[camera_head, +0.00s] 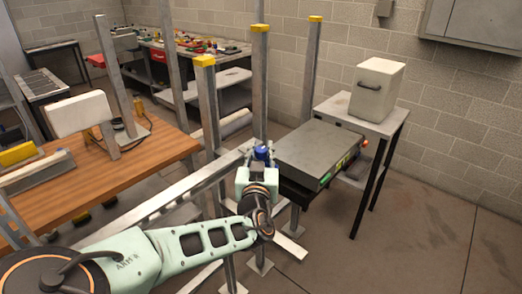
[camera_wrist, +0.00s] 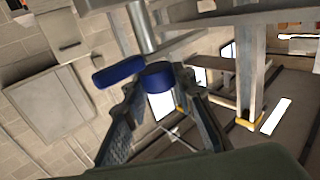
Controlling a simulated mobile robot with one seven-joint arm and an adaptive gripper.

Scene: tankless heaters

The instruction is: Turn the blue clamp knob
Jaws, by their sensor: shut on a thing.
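The blue clamp knob (camera_wrist: 158,76) shows in the wrist view as a round blue hub below a grey metal shaft, with a blue bar (camera_wrist: 117,70) to its left. My gripper (camera_wrist: 162,84) has one finger on each side of the hub and is shut on it. In the head view the blue knob (camera_head: 262,153) shows small above my gripper (camera_head: 258,166), beside a metal rail. The fingers hide part of the hub's sides. I cannot tell how far the knob is turned.
A grey flat unit (camera_head: 318,152) lies just right of my gripper. Upright posts with yellow caps (camera_head: 204,61) stand close behind and left. A white box (camera_head: 378,88) sits on a small table at the right. A wooden workbench (camera_head: 130,180) is at the left. Floor at the right is clear.

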